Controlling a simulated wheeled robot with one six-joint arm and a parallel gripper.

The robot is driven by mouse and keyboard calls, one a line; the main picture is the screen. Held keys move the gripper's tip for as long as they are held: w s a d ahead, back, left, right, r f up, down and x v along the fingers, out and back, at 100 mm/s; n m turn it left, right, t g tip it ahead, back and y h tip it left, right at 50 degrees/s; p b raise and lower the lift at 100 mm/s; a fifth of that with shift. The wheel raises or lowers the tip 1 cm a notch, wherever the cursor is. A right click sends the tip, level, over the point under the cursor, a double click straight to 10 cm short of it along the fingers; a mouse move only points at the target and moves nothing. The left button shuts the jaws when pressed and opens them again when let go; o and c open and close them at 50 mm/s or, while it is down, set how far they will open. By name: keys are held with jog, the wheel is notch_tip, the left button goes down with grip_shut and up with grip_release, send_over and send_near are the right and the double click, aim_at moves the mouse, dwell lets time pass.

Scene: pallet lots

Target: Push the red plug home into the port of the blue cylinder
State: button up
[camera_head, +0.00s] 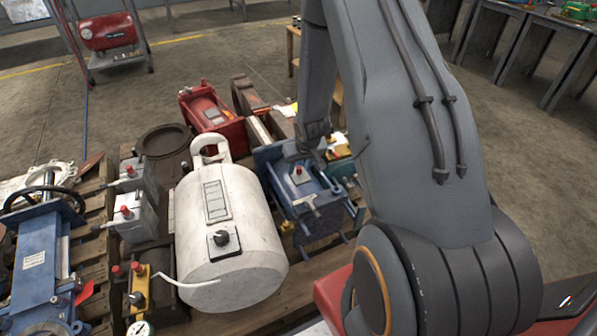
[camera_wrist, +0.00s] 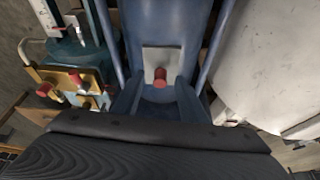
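The blue cylinder (camera_head: 322,212) lies on the pallet in the head view, right of the large white tank. In the wrist view the blue cylinder (camera_wrist: 165,22) fills the upper middle, with a light grey plate (camera_wrist: 152,60) on it. The red plug (camera_wrist: 160,77) stands out from this plate; how deep it sits in the port cannot be told. It shows as a small red spot in the head view (camera_head: 298,171). My gripper (camera_wrist: 160,140) is a dark, ridged shape across the bottom of the wrist view, close to the plug with a visible gap. Its finger opening is hidden.
The white tank (camera_head: 228,235) lies close beside the blue cylinder. A red machine (camera_head: 212,115) stands behind. A brass manifold (camera_wrist: 75,85) with red knobs is at the wrist view's left. Blue rods flank the plug's plate. Open floor lies beyond the pallet.

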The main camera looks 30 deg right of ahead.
aim_at(300, 169)
jog(key=shift+c, duration=0.3)
grip_shut()
jog(key=shift+r, duration=0.1)
notch_tip(300, 169, up, 10)
jog(key=p, duration=0.5)
jog(key=s+a+r, duration=0.2)
jog(key=s+a, duration=0.1)
jog(key=a, duration=0.4)
jog(key=s+a+r+n, duration=0.1)
jog(key=s+a+r, duration=0.1)
jog(key=s+a, duration=0.2)
jog(key=a, duration=0.3)
jog(key=shift+s+n+y, duration=0.3)
jog(key=shift+a, duration=0.1)
